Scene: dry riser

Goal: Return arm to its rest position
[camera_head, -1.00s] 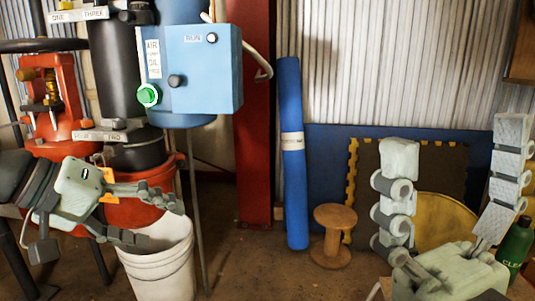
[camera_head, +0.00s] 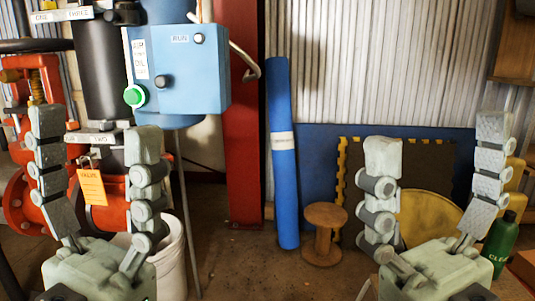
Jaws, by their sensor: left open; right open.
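My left gripper (camera_head: 95,150) is at the lower left, pointing up, its two segmented fingers wide apart with nothing between them. It stands in front of the red valve body and the white bucket in the picture, apart from the blue control box. My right gripper (camera_head: 438,135) is at the lower right, also pointing up, with its fingers wide apart and empty. The floor and a yellow round object show between its fingers. Both palms are near the bottom edge, and the arms behind them are mostly out of view.
A blue box (camera_head: 180,68) with a green button (camera_head: 134,96) hangs at upper left. Red valve piping (camera_head: 22,205) and an orange tag (camera_head: 92,187) are behind my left gripper. A white bucket (camera_head: 172,262), wooden spool (camera_head: 324,235), blue roll (camera_head: 283,160) and green bottle (camera_head: 500,240) stand around. Mid-floor is clear.

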